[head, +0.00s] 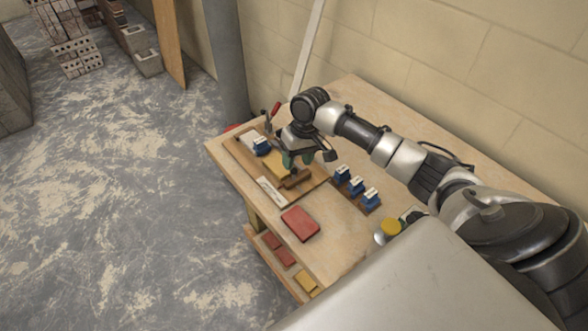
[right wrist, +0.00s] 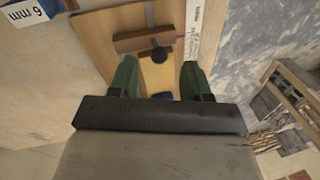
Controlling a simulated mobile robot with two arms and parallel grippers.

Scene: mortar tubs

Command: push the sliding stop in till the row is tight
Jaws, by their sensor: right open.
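The sliding stop (head: 297,179) is a brown bar with a dark round knob, lying on a wooden board (head: 318,172) on the table. In the right wrist view the stop (right wrist: 135,43) lies ahead of my fingers, next to a yellow piece (right wrist: 157,76). I cannot tell whether stop and yellow piece touch. A blue block (head: 261,146) with a white top stands at the row's far end. My right gripper (head: 302,159) has green fingers. It is open and empty above the row; in its wrist view the fingers (right wrist: 160,80) stand apart, either side of the yellow piece. My left gripper is out of view.
A white printed strip (head: 271,190) lies along the board's front. Several blue labelled blocks (head: 356,185) stand in a holder to the right. A red pad (head: 300,223) lies near the front edge. A yellow button (head: 391,227) is nearer me. A grey post (head: 226,60) stands behind the table.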

